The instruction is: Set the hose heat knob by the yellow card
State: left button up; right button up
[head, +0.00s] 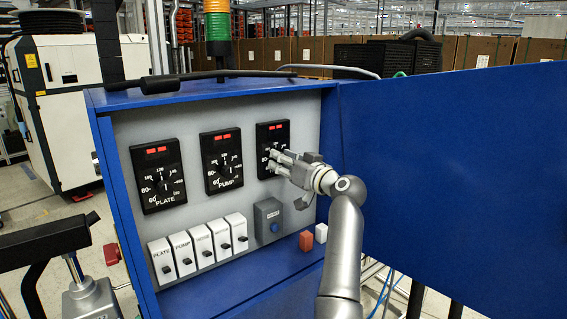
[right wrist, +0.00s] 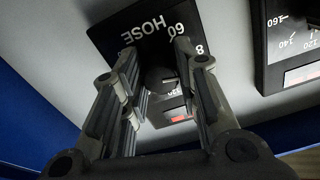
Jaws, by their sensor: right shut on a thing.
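The hose dial (head: 273,134) is a black plate with two red displays, rightmost of three on the grey panel. In the right wrist view the plate (right wrist: 112,22) reads HOSE and shows upside down. Its round black knob (right wrist: 160,77) sits between the fingers of my right gripper (head: 272,160). The right gripper also shows in the wrist view (right wrist: 157,60), its fingers shut on the knob from both sides. The knob's pointer is hidden or too dark to read. I see no yellow card that I can make out on the panel. My left gripper is not in view.
The PUMP dial (head: 222,160) and PLATE dial (head: 158,176) lie to the left. Several white switches (head: 202,244) and a grey box (head: 268,220) sit below. The open blue door (head: 450,180) fills the right side. A black hose (head: 200,78) lies on top of the cabinet.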

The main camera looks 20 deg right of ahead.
jog(key=shift+r+m+p, duration=0.1)
jog(key=shift+m+p, duration=7.85)
jog(key=shift+m, duration=4.15)
jog(key=o, duration=1)
